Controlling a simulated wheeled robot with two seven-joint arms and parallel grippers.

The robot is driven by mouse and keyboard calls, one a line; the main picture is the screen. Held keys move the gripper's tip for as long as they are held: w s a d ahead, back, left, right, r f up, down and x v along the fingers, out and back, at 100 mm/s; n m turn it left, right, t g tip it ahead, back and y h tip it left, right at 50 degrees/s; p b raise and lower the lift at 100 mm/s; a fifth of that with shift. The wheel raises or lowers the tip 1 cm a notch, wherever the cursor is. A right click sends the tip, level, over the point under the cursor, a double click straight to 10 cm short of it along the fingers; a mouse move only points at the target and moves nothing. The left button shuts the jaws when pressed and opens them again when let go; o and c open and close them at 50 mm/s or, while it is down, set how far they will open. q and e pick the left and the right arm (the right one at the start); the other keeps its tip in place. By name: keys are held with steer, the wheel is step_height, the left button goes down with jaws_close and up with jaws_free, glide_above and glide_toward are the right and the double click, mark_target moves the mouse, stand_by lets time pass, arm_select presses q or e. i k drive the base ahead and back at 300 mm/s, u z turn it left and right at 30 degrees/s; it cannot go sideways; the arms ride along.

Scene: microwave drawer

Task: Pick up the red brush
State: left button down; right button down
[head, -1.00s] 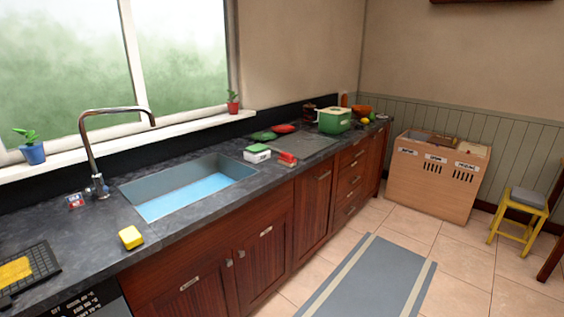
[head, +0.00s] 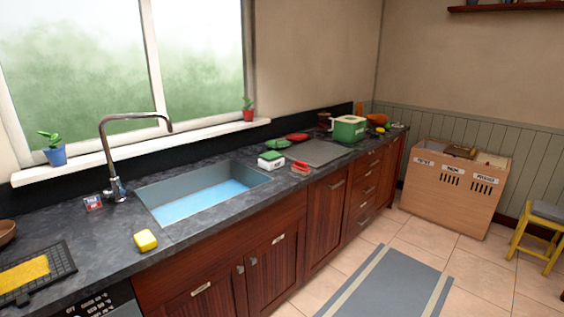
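The red brush (head: 300,168) lies on the dark counter to the right of the sink, near the counter's front edge. It is small in the head view, and its bristle side is hard to make out. It sits just right of a white container with a green top (head: 271,160) and in front of a grey board (head: 318,152). Neither of my grippers shows in the head view.
The sink (head: 205,190) with its tall faucet (head: 112,160) lies left of the brush. A yellow sponge (head: 146,240) is near the front edge. A green pot (head: 349,129) stands farther right. A grey striped rug (head: 385,285) covers open floor before the cabinets.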

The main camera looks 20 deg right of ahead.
mark_target(301, 167)
steer(key=z, duration=2.2)
steer(key=i, duration=2.8)
steer(key=u, duration=2.95)
